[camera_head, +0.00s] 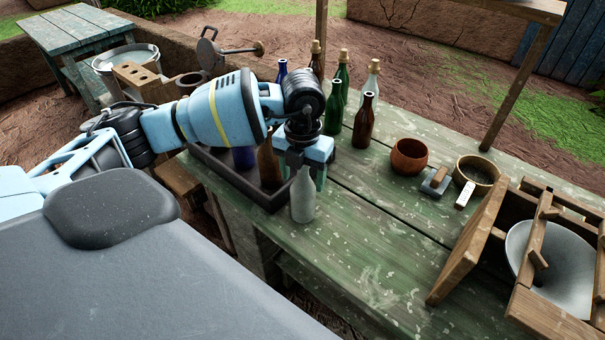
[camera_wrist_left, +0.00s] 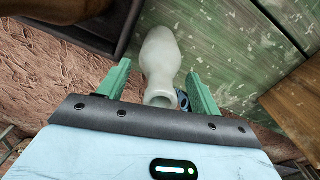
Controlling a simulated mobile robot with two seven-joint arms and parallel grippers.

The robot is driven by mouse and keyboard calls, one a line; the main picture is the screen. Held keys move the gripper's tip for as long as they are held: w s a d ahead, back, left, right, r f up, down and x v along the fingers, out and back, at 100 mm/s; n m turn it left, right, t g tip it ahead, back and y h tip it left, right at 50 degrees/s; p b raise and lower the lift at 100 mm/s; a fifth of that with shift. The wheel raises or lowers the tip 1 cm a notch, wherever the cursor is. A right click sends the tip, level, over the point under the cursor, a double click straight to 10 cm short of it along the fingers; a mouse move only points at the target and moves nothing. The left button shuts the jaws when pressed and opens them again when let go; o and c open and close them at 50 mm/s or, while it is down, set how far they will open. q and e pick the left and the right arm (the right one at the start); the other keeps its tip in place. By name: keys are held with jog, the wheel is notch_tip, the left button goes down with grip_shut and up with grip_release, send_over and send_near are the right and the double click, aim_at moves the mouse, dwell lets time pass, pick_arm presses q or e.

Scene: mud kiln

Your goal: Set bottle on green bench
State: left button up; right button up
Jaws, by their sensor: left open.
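A pale whitish bottle (camera_head: 302,197) stands upright on the green bench (camera_head: 370,235), just right of a dark tray's front corner. My left gripper (camera_head: 305,172) is open and comes down over the bottle from above and behind. In the left wrist view, the bottle (camera_wrist_left: 160,60) has its mouth towards me and lies between the two green fingers (camera_wrist_left: 158,72), with a gap visible at each side. The bottle's neck is partly hidden by my gripper in the head view. My right gripper is not in view.
The dark tray (camera_head: 232,183) holds a blue and a brown bottle close to the left. Several bottles stand behind my gripper, including a dark brown one (camera_head: 363,122). A clay pot (camera_head: 408,156) and wooden frame (camera_head: 470,240) are right. The bench's front middle is clear.

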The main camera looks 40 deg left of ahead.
pick_arm(q)
notch_tip(320, 180, up, 12)
jog(key=shift+r, duration=0.1)
dwell(0.4)
dwell(1.1)
